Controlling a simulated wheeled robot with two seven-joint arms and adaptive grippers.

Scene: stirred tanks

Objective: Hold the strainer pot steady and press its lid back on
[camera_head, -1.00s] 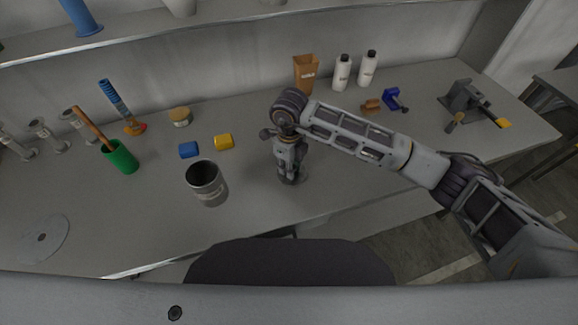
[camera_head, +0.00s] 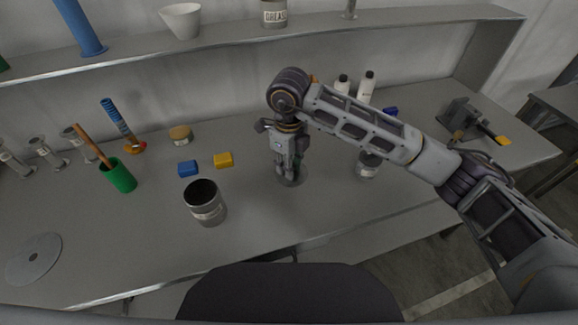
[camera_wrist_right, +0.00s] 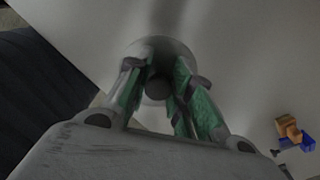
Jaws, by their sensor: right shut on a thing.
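The strainer pot appears to be the dark grey, open-topped pot (camera_head: 205,203) with a pale label, standing upright on the bench left of centre. My right gripper (camera_head: 287,172) is to its right, pointing down. It is shut on the knob of a round grey lid (camera_head: 298,180), apart from the pot. In the right wrist view the lid (camera_wrist_right: 181,52) shows behind the green-padded fingers (camera_wrist_right: 160,85), with its dark knob between them. The pot's inside is dark. My left gripper is not in view.
A blue block (camera_head: 188,168) and a yellow block (camera_head: 223,160) lie behind the pot. A green cup (camera_head: 119,177) stands to its left, and a grey disc (camera_head: 34,259) lies front left. A labelled jar (camera_head: 368,168) is partly behind my right arm.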

